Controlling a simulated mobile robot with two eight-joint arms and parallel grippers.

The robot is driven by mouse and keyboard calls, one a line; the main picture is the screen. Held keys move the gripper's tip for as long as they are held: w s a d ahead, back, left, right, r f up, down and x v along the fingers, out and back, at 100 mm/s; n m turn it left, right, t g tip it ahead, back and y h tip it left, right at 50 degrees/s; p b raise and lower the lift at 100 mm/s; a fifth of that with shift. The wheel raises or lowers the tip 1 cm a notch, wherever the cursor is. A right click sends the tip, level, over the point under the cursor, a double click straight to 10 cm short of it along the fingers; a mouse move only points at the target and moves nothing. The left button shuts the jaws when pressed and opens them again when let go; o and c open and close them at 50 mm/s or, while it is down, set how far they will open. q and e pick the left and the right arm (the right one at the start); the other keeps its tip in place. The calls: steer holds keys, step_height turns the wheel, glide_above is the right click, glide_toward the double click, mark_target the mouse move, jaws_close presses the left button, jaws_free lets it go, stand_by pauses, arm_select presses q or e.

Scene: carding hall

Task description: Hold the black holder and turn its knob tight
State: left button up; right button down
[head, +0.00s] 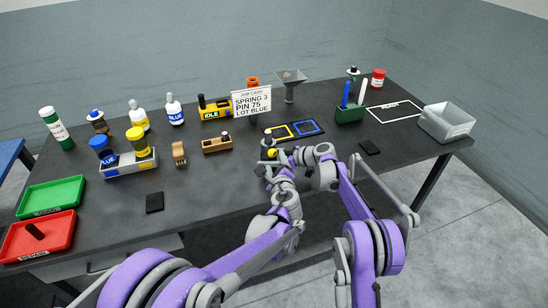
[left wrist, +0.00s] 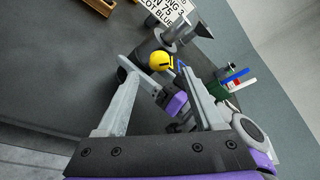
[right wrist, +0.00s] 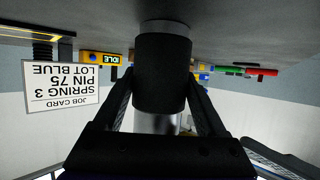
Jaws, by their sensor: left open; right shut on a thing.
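The black holder (right wrist: 160,72) is a dark cylinder between my right gripper's fingers in the right wrist view. My right gripper (right wrist: 160,90) is shut on it, near the table's front. The yellow knob (left wrist: 161,62) is round with a dark mark and shows in the left wrist view; in the head view (head: 272,153) it is small and partly hidden by my arms. My left gripper (left wrist: 164,76) is open, with its fingertips close to the knob on either side. I cannot tell whether they touch it.
A job card (head: 251,102) reads spring 3, pin 75, lot blue. Behind the grippers lie yellow and blue outlined squares (head: 307,127). A green pen box (head: 350,114) and grey bin (head: 446,122) stand right. Bottles, a green tray (head: 50,196) and red tray (head: 60,232) are left.

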mark_target(273, 155)
arm_select(q)
steer(key=shift+x, duration=2.2)
steer(key=shift+c, duration=0.3)
jaws_close()
